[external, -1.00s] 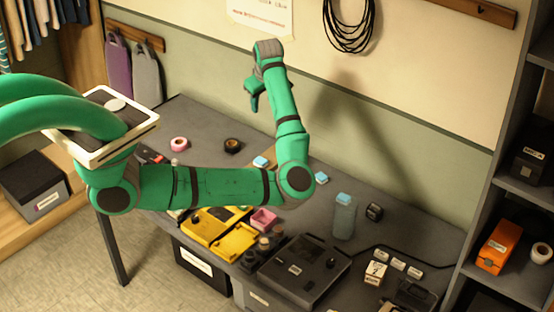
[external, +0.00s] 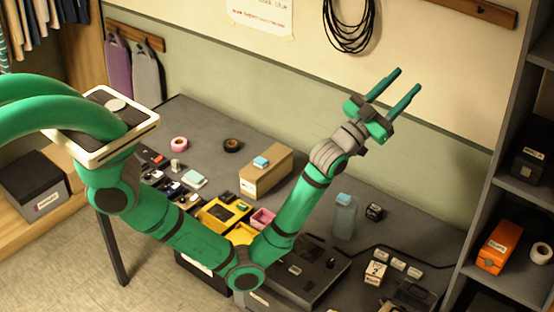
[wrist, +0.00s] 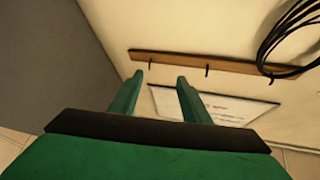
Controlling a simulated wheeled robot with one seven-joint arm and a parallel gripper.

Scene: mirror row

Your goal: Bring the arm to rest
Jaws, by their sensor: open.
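My gripper (external: 402,83) is raised above the back right part of the table in the external view. Its two green fingers are parallel, spread apart, with nothing between them. They point up and to the right, toward the wall. My green arm bends low at the elbow in front of the table and rises to the gripper. In the wrist view the open fingers (wrist: 160,82) show empty, with the wall beyond them.
The grey table (external: 215,122) holds a cardboard box (external: 266,176), a yellow tray (external: 218,218), a bottle (external: 344,218) and a black case (external: 322,277). Shelves (external: 508,190) stand at the right. A coiled black cable (external: 349,25) hangs on the wall, also in the wrist view (wrist: 280,45).

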